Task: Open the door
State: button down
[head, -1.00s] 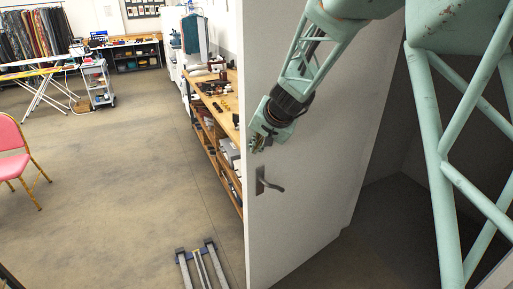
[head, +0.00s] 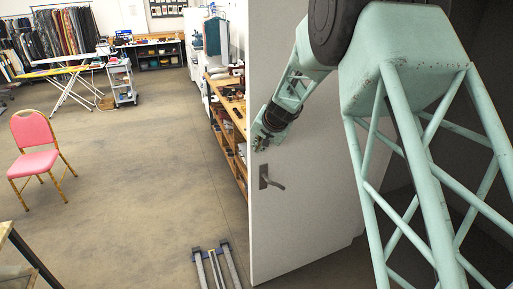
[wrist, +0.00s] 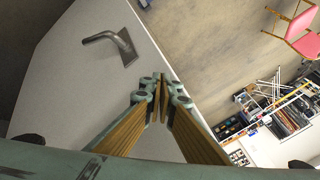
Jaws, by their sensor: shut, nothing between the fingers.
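The white door (head: 312,222) stands open in the head view, its free edge toward the bright room on the left. A grey lever handle (head: 270,181) is on its face near that edge. My gripper (head: 260,146) is beside the door near the same edge, above the handle. In the wrist view my gripper (wrist: 163,84) has its fingertips together, empty, over the door's edge. The handle (wrist: 118,45) is up and left of the fingertips, apart from them. Whether the fingers touch the door I cannot tell. My arm hides part of the door.
A workbench (head: 228,118) with items on it stands beyond the door edge. A pink chair (head: 37,155) stands at left. Grey rails (head: 216,268) lie on the floor near the door's foot. The floor (head: 130,190) between is clear.

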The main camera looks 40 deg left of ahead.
jog(key=shift+w+a+p, duration=0.25)
jog(key=shift+a+p, duration=0.15)
jog(key=shift+a, duration=0.4)
jog(key=shift+d+b, duration=0.2)
jog(key=shift+b, duration=0.1)
jog(key=s+d+r+b, duration=0.4)
jog(key=s+d+r, duration=0.2)
jog(key=s+r, duration=0.1)
jog(key=shift+r, duration=0.45)
dwell(0.8)
dwell(0.6)
